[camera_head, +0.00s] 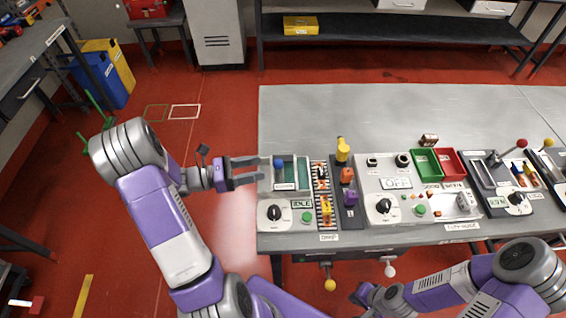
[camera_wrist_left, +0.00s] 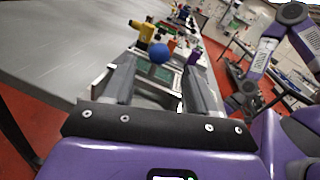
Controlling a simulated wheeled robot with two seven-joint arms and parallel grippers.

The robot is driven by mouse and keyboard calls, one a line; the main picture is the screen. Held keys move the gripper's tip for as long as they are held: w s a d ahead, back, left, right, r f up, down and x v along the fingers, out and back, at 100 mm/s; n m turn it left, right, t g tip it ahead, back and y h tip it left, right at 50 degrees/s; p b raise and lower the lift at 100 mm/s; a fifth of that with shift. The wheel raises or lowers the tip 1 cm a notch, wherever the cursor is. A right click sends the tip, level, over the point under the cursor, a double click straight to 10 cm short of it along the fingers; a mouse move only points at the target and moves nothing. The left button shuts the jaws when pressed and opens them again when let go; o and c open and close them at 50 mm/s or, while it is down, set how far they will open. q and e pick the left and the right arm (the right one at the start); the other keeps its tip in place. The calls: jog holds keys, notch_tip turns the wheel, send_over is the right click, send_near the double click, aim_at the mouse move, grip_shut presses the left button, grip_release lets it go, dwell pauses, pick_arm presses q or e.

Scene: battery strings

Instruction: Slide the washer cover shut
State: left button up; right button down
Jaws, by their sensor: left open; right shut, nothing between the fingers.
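The washer (camera_head: 275,191) stands at the left end of the grey table, with a teal basin and a dial and green button in front. A blue ball knob (camera_head: 280,163) stands over its top; it also shows in the left wrist view (camera_wrist_left: 159,52). How far the cover spans the basin is hard to tell. My left gripper (camera_head: 262,169) is open at the washer's left edge, its fingers pointing right toward the knob. In the wrist view the knob appears between and beyond the fingertips, apparently untouched. My right gripper (camera_head: 366,291) is shut and empty below the table's front edge.
A conveyor strip (camera_head: 323,197) with small coloured parts lies right of the washer. A tester panel (camera_head: 400,205), green bin (camera_head: 426,163) and red bin (camera_head: 449,163) are further right. Yellow (camera_head: 330,284) and white (camera_head: 389,271) knobs hang below the front edge. The table's back is clear.

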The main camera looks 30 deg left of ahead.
aim_at(279, 164)
pick_arm(q)
jog(key=x, duration=0.7)
jog(key=shift+w+d+f+b, duration=0.1)
jog(key=shift+w+d+b, duration=0.1)
jog(key=shift+d+b, duration=0.1)
grip_shut()
